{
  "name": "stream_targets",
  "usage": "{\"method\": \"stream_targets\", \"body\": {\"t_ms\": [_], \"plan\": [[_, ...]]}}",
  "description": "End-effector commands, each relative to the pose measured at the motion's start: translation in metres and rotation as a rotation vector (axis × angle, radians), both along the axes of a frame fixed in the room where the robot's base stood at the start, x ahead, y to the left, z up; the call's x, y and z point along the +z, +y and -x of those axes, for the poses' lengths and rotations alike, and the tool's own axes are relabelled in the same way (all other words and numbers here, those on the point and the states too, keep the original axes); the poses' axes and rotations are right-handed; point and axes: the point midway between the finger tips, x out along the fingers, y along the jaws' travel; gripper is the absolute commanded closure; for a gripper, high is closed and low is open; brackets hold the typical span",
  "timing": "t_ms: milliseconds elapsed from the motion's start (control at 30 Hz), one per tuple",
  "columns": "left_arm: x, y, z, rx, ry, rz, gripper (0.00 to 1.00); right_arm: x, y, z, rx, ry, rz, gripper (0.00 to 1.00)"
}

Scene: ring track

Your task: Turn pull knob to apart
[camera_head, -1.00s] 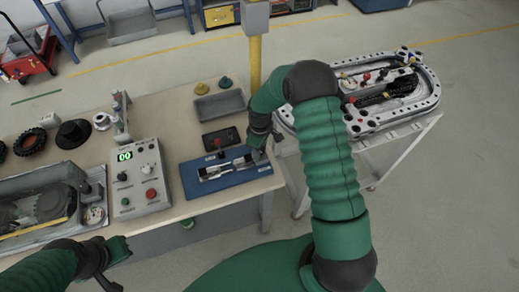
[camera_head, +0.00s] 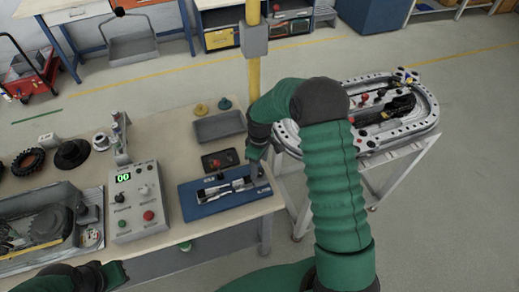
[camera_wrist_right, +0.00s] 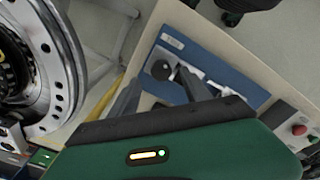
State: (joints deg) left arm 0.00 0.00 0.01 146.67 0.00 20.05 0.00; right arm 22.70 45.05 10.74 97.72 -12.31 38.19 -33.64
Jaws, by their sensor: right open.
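A blue fixture plate (camera_head: 225,202) with pale metal bars lies on the workbench, near its right edge. My right gripper (camera_head: 256,174) is over the plate's right end, coming down from above. In the right wrist view a round black knob (camera_wrist_right: 161,68) stands on the blue plate (camera_wrist_right: 196,58). The open fingers of my right gripper (camera_wrist_right: 158,78) point at it, one towards each side; contact cannot be told. In the head view the gripper hides the knob. My left gripper (camera_head: 112,273) is low at the bottom left, away from the plate; its jaws are unclear.
A grey control box (camera_head: 138,203) with a green display stands left of the plate. A grey tray (camera_head: 219,127) and a dark small tray (camera_head: 219,160) lie behind it. A yellow post (camera_head: 253,75) rises behind the bench. An oval ring track (camera_head: 425,125) stands on a white cart at right.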

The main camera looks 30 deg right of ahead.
Motion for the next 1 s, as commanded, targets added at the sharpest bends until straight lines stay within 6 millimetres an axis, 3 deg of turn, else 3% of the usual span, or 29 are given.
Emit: {"method": "stream_targets", "body": {"t_ms": [200, 400, 567, 1000], "plan": [[-0.009, 0.000, 0.000, 0.000, 0.000, 0.000, 1.00, 0.065, -0.001, -0.001, -0.002, -0.006, 0.001, 0.44], [-0.011, 0.000, 0.000, 0.000, 0.000, 0.000, 1.00, 0.105, -0.001, -0.002, -0.001, -0.001, 0.000, 0.44], [-0.012, 0.000, 0.000, 0.000, 0.000, 0.000, 1.00, 0.115, -0.001, -0.001, -0.001, 0.000, -0.001, 0.44], [-0.011, 0.000, 0.000, 0.000, 0.000, 0.000, 1.00, 0.115, 0.002, 0.001, -0.005, -0.001, 0.000, 0.44]]}}
